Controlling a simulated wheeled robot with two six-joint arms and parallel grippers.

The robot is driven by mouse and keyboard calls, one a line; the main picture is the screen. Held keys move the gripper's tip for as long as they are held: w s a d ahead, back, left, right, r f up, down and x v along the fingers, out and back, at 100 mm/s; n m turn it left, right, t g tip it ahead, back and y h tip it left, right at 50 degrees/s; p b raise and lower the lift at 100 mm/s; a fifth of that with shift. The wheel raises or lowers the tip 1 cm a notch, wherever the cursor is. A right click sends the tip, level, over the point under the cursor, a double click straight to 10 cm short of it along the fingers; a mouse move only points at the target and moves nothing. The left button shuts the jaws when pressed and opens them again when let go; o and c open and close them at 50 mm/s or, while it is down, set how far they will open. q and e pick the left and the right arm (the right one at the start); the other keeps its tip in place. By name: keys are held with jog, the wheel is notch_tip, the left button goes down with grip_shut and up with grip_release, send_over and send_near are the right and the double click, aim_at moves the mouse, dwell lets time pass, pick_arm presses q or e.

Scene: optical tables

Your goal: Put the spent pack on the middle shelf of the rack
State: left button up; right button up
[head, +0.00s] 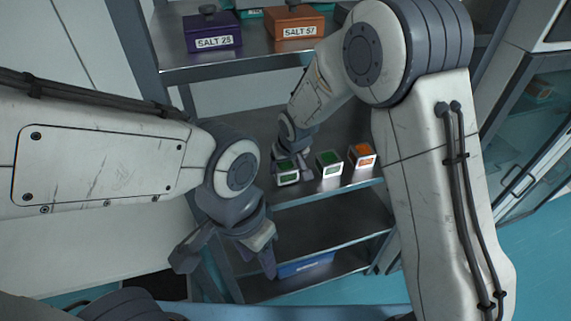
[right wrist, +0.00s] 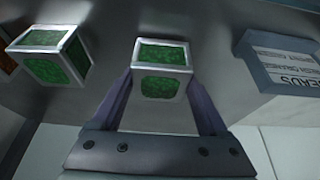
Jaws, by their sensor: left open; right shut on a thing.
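The rack (head: 147,45) stands ahead with several shelves. A green-faced pack (head: 287,179) in a pale frame is at the left end of a row along the front of one shelf (head: 335,189). My right gripper (head: 291,170) is shut on this pack; in the right wrist view the pack (right wrist: 162,70) sits between both fingertips. I cannot tell whether it touches the shelf. A second green pack (head: 329,164) and an orange pack (head: 362,155) stand to its right. Which pack is spent is not clear. My left gripper (head: 226,260) is open and empty, lower left of the packs.
The shelf above bears a purple SALT 25 box (head: 212,33) and an orange SALT 57 box (head: 294,23). The shelf below the packs (head: 335,228) looks bare where visible. A blue bin (head: 305,266) is on the bottom shelf. A labelled grey box (right wrist: 282,62) is beside the held pack.

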jog(key=shift+f, duration=0.2)
jog(key=shift+f, duration=0.2)
jog(key=o, duration=1.4)
